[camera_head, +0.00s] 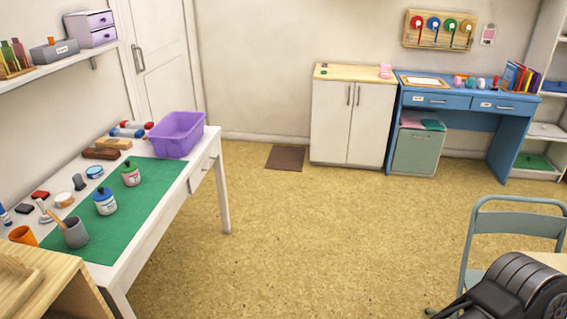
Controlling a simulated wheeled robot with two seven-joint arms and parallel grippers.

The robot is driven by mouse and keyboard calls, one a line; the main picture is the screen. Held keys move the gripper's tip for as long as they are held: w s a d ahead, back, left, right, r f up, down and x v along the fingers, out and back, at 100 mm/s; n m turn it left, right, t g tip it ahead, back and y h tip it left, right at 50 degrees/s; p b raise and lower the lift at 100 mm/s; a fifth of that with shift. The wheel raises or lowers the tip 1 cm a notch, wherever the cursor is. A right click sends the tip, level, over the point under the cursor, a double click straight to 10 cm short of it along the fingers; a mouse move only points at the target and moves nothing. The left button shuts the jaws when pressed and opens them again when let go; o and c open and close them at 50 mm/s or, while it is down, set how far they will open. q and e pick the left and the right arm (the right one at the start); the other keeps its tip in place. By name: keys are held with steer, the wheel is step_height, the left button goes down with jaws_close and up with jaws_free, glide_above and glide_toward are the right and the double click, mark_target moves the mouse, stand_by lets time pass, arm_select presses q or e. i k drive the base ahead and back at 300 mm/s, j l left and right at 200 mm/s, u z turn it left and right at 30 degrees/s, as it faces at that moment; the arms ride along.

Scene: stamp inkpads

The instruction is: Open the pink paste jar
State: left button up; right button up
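A purple bin (176,137) stands at the table's far end. A grey cup (75,233) with a brush and an orange cup (23,236) are at the near end. A folding chair (512,226) stands at the right. The middle floor is clear.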

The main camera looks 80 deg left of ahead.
mark_target(133, 178)
steer(key=u, duration=3.95)
